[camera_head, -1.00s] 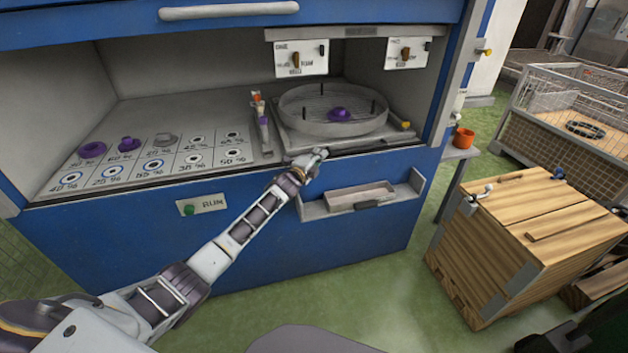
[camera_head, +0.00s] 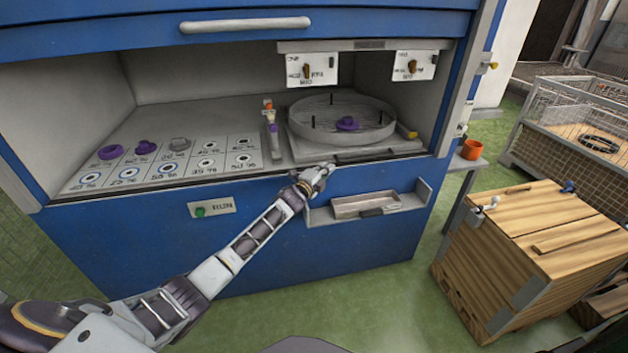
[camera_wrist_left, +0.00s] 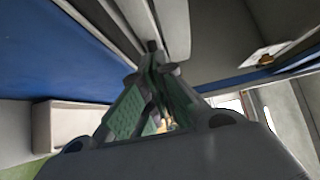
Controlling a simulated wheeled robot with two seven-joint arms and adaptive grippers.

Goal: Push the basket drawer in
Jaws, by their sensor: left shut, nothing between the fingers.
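The round wire-mesh basket (camera_head: 376,135) sits on a flat grey drawer (camera_head: 303,149) inside the blue cabinet, with a purple piece in it. The drawer's grey front strip lies at the cabinet's front sill. My left gripper (camera_head: 326,170) is shut and empty, just in front of the drawer front near its left part; I cannot tell if it touches. In the left wrist view, its fingertips (camera_wrist_left: 153,50) are together, close to a grey edge. The basket is not clearly recognisable there. My right gripper is not in view.
Left of the drawer is a marked panel (camera_head: 210,147) with purple and grey pieces. A small tray (camera_head: 366,204) sits on a shelf below the sill. A wooden crate (camera_head: 540,235) stands at the right, with an orange cup (camera_head: 472,149) on a side ledge.

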